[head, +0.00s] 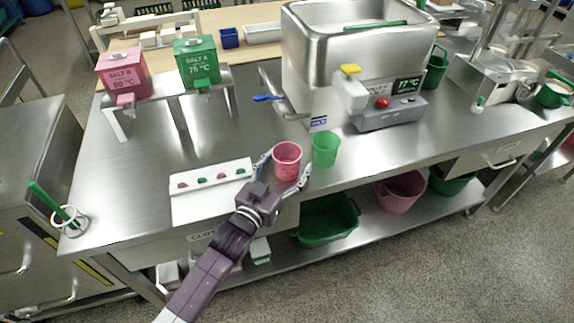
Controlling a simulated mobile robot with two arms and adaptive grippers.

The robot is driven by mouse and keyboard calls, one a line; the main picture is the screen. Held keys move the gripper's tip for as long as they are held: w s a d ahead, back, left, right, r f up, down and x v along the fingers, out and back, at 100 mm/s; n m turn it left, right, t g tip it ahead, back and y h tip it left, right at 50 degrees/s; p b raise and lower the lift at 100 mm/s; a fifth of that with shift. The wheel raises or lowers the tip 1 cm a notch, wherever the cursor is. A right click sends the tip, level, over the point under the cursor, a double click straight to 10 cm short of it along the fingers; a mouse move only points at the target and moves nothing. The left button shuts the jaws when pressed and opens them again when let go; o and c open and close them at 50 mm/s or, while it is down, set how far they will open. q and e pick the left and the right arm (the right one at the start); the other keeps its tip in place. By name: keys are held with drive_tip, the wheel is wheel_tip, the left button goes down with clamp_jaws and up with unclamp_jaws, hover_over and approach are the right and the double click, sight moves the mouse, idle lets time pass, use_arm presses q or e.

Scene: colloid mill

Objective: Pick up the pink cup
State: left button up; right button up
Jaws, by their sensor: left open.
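The pink cup (287,163) stands upright near the front edge of the steel table, in the middle of the head view. My left gripper (284,172) is open, with one finger on each side of the cup. I cannot tell whether the fingers touch the cup. My right gripper is not in view.
A green cup (325,149) stands close to the right of the pink cup. A white tray (211,205) with several small pieces lies to the left. The steel mill (316,71) stands behind. Open steel table surface (125,165) lies at the left.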

use_arm(q)
drive_tip(key=c, duration=1.2)
drive_tip(key=shift+c, duration=0.6)
drive_tip(key=shift+r, duration=0.2)
drive_tip(key=shift+r, duration=0.8)
wheel_tip(320, 180, up, 18)
drive_tip(key=p, duration=0.1)
drive_tip(key=shift+p, duration=0.3)
